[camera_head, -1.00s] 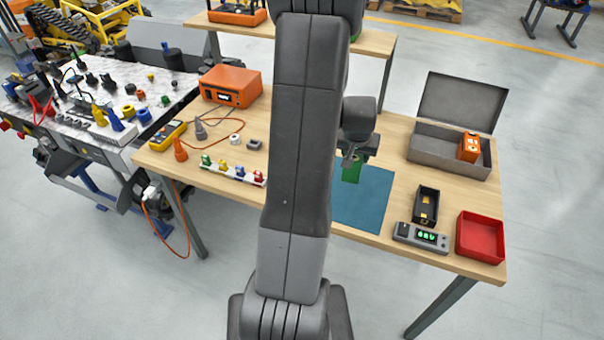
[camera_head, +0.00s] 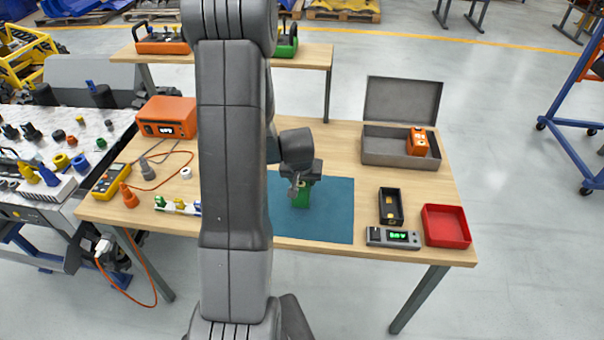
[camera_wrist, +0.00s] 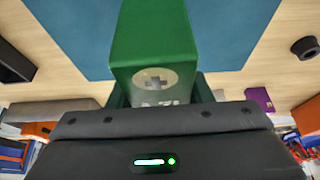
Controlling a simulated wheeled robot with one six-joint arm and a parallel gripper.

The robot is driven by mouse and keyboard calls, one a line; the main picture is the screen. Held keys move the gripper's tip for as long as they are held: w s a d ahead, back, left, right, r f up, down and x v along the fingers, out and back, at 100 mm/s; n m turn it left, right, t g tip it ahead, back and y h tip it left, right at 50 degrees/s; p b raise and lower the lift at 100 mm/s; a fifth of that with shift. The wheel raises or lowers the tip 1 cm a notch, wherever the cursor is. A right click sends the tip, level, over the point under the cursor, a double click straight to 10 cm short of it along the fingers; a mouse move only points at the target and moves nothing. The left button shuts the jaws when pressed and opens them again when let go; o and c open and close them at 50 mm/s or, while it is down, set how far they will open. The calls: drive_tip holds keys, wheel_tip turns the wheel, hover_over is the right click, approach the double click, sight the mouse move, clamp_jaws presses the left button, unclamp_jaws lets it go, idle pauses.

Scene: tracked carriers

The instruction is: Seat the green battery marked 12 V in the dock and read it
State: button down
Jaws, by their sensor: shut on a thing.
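The green battery (camera_head: 302,199) is in my gripper (camera_head: 299,187), over the blue mat. In the wrist view the battery (camera_wrist: 152,38) fills the upper middle, with a plus sign and an upside-down, partly covered marking. My gripper is shut on it, a dark finger at each side. I cannot tell whether the battery touches the mat. The dock, a black open-topped holder (camera_head: 391,206), stands to the right of the mat, apart from the battery. A grey reader (camera_head: 394,237) with a lit green display lies in front of the dock; its digits are too small to read.
The blue mat (camera_head: 330,215) is otherwise clear. A red tray (camera_head: 446,226) stands right of the dock. An open grey case (camera_head: 385,148) behind holds an orange battery (camera_head: 417,142). An orange unit (camera_head: 166,117) and a yellow meter (camera_head: 110,181) are at left. My arm hides part of the table.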

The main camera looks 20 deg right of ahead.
drive_tip(key=shift+f+b, duration=1.1)
drive_tip(key=shift+f, duration=0.8)
drive_tip(key=shift+f, duration=0.15)
drive_tip(key=c, duration=1.1)
unclamp_jaws()
drive_tip(key=o, duration=0.4)
